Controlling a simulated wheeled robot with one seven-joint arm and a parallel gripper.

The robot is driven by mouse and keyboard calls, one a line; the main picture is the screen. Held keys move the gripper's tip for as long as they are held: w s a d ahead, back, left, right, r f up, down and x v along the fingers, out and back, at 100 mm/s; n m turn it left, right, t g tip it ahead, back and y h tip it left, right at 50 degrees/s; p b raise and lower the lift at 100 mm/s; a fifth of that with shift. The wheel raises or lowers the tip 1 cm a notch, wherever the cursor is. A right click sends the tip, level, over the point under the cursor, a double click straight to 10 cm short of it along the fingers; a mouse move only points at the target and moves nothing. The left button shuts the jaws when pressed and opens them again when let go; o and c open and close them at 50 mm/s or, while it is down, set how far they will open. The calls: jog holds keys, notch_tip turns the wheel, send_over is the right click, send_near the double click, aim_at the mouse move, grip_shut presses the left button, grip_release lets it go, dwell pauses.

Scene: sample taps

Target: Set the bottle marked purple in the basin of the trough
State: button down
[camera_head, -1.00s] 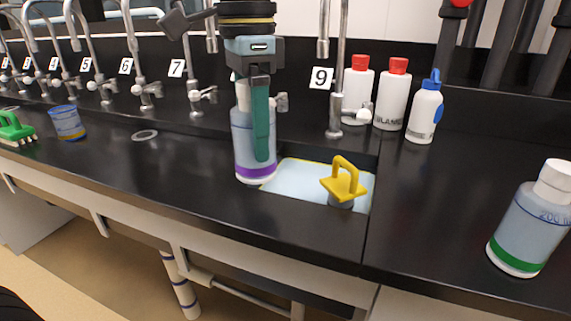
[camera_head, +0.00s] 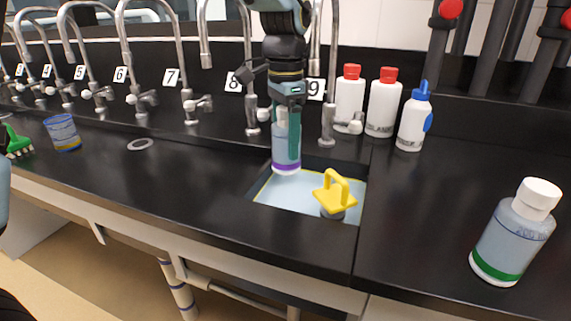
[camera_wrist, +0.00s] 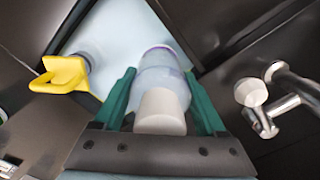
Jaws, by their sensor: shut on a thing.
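The bottle marked purple (camera_head: 286,150) is translucent with a white cap and a purple band near its base. My gripper (camera_head: 287,125) is shut on it and holds it upright over the back left part of the trough's basin (camera_head: 285,193). In the wrist view the bottle (camera_wrist: 162,75) sits between the green fingers of my gripper (camera_wrist: 165,100), cap towards the camera, with the pale basin (camera_wrist: 120,30) beyond it. I cannot tell whether its base touches the basin floor.
A yellow-handled plug (camera_head: 335,192) stands in the basin's right part. A green-banded bottle (camera_head: 515,232) stands on the right counter. Two red-capped bottles (camera_head: 383,103) and a blue-capped bottle (camera_head: 414,118) stand behind. Tap 9 (camera_head: 328,120) rises close to my gripper.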

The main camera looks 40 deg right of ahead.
aim_at(285, 112)
jog(key=shift+f, duration=3.1)
jog(key=shift+f, duration=0.2)
jog(key=shift+c, duration=1.1)
grip_release()
jog(key=shift+r, duration=0.1)
notch_tip(285, 112, up, 12)
jog(key=shift+r, duration=0.1)
